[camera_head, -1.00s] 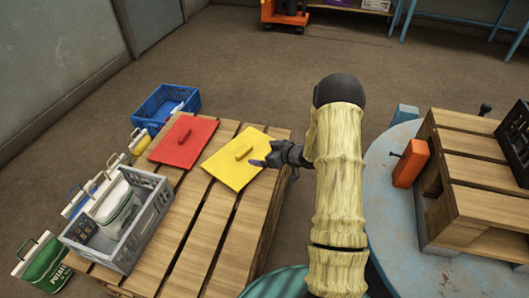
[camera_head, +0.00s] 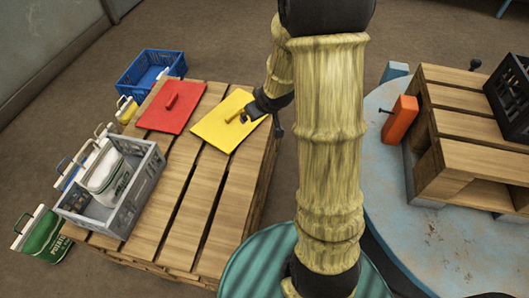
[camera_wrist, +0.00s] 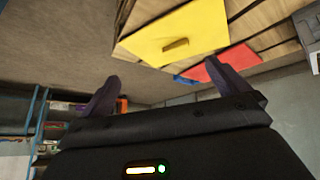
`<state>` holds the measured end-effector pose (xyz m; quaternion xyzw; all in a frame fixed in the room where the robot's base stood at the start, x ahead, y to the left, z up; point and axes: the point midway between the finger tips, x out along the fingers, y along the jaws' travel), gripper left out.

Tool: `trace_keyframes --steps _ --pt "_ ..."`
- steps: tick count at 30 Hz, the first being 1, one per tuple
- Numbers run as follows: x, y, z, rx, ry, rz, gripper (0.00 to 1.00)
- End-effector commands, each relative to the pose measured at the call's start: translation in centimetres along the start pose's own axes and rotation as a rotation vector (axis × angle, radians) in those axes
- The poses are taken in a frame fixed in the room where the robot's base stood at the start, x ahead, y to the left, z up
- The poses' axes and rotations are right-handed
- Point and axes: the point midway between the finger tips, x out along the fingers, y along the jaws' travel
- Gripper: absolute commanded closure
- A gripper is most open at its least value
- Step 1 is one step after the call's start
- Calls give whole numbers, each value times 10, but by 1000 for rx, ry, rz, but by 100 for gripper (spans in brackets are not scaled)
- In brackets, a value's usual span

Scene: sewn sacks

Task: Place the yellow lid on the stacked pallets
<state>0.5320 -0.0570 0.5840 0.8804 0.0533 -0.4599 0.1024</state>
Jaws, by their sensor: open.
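The yellow lid (camera_head: 228,121) lies flat on the wooden slatted platform (camera_head: 213,192) at the left, a raised handle bar on its top. My gripper (camera_head: 256,112) is just above the lid's right edge, apart from the handle as far as I can see. In the wrist view its two fingers (camera_wrist: 168,88) are spread with nothing between them, and the yellow lid (camera_wrist: 165,28) shows beyond them. The stacked pallets (camera_head: 465,150) stand on a round blue-grey table (camera_head: 400,215) at the right.
A red lid (camera_head: 172,105) lies left of the yellow one. A grey crate (camera_head: 105,215) holding a sack stands at the platform's left. A blue crate (camera_head: 150,72) is behind. On the round table are an orange block (camera_head: 399,120) and, on the pallets, a black crate (camera_head: 510,95).

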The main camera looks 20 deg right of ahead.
Motion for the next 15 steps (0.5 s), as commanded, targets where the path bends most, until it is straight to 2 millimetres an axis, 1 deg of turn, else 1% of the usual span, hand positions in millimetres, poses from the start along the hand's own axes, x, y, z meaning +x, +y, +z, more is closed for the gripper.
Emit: trace_keyframes --steps 1,5,9,12,15 --pt "-16 -6 6 15 -29 9 0" --pt "-52 -23 30 74 -124 20 0" --pt "-91 -46 61 138 -226 10 0" --pt "-116 -64 84 180 -296 -11 0" --pt "-134 -78 101 211 -346 -31 0"
